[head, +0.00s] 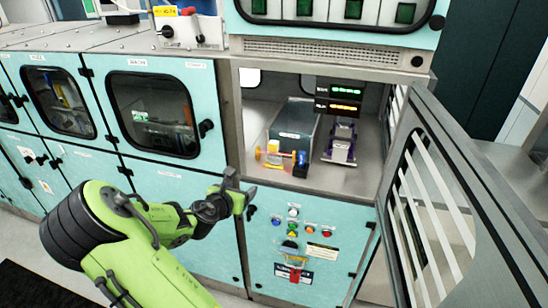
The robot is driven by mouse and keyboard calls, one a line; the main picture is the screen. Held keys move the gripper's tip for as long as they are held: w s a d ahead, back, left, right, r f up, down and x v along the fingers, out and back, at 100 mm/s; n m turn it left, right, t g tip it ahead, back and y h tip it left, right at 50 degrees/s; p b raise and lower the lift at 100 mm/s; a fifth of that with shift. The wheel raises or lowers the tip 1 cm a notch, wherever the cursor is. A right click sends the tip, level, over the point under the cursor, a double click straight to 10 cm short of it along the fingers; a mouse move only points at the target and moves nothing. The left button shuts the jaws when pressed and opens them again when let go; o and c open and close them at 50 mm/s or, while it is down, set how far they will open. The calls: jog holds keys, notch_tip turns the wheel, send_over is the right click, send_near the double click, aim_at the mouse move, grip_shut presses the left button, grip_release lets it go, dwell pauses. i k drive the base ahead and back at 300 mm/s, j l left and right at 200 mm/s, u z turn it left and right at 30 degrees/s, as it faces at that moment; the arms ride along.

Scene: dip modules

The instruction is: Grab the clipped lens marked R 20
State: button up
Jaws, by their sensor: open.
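No marking R 20 can be read at this size, so I cannot tell which item is the clipped lens. Inside the open compartment, a small orange and yellow assembly (275,158) with a blue part at its right end stands in front of a dark grey box (295,125). A purple and silver device (341,145) stands to the right of them. My gripper (240,186) is open and empty, outside the compartment, in front of its lower left edge. It is apart from all of these items.
The slatted door (440,190) stands swung open on the right. Two lit displays (340,98) hang above the purple device. Coloured buttons (293,212) sit on the panel below the compartment. Closed windowed cabinets (153,112) line the left.

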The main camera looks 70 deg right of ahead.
aim_at(274, 159)
jog(key=i+l, duration=0.1)
jog(key=l, duration=0.7)
jog(key=i+l, duration=0.25)
jog(key=l, duration=0.3)
jog(key=z, duration=0.05)
